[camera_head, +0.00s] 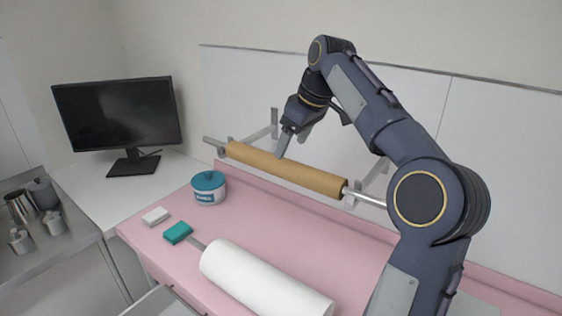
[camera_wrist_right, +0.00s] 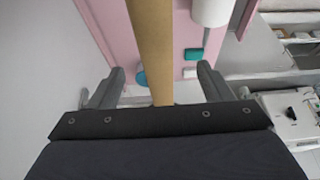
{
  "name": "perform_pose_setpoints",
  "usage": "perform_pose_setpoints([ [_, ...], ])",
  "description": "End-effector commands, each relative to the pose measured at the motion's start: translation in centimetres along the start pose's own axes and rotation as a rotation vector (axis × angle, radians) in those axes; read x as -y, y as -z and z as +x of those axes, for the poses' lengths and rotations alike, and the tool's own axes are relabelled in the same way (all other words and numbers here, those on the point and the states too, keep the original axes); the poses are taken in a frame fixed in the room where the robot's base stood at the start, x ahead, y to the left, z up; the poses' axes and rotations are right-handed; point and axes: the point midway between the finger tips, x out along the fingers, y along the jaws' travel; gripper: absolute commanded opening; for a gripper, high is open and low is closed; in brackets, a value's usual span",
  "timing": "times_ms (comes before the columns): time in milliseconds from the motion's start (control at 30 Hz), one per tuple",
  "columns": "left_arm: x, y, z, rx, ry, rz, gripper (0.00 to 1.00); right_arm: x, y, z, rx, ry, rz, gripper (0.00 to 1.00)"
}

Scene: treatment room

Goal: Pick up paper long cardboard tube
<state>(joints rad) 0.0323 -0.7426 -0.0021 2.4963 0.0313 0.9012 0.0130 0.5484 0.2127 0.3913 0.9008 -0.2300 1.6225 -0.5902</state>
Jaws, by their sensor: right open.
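The long cardboard tube (camera_head: 290,172) is brown and sits on a metal rod held by wall brackets above the pink counter. My right gripper (camera_head: 291,147) is at the tube, left of its middle in the head view, with its fingers pointing down. In the right wrist view the tube (camera_wrist_right: 152,45) runs between the two open fingers of my right gripper (camera_wrist_right: 160,80), with space on both sides. The fingers do not appear closed on it. My left gripper is not in view.
A white paper roll (camera_head: 262,280) lies on the pink counter (camera_head: 275,225). A monitor (camera_head: 118,112) stands at left. The wall is close behind the rod.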

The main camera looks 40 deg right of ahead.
Motion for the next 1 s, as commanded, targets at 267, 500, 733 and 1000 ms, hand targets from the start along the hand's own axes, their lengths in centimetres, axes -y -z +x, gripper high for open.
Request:
perform_pose_setpoints([
  [267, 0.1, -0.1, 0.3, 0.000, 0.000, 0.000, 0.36, -0.7, 0.1, 2.4, 0.002, 0.003, -0.002, 0.73],
  [500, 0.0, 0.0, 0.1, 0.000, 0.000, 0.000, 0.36, -0.7, 0.5, 5.7, 0.002, 0.004, -0.002, 0.73],
  [733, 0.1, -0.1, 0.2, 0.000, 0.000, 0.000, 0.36, -0.7, 0.5, 7.6, -0.001, 0.002, 0.000, 0.73],
  [1000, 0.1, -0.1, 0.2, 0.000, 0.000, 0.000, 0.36, -0.7, 0.5, 7.6, -0.002, 0.001, 0.000, 0.64],
])
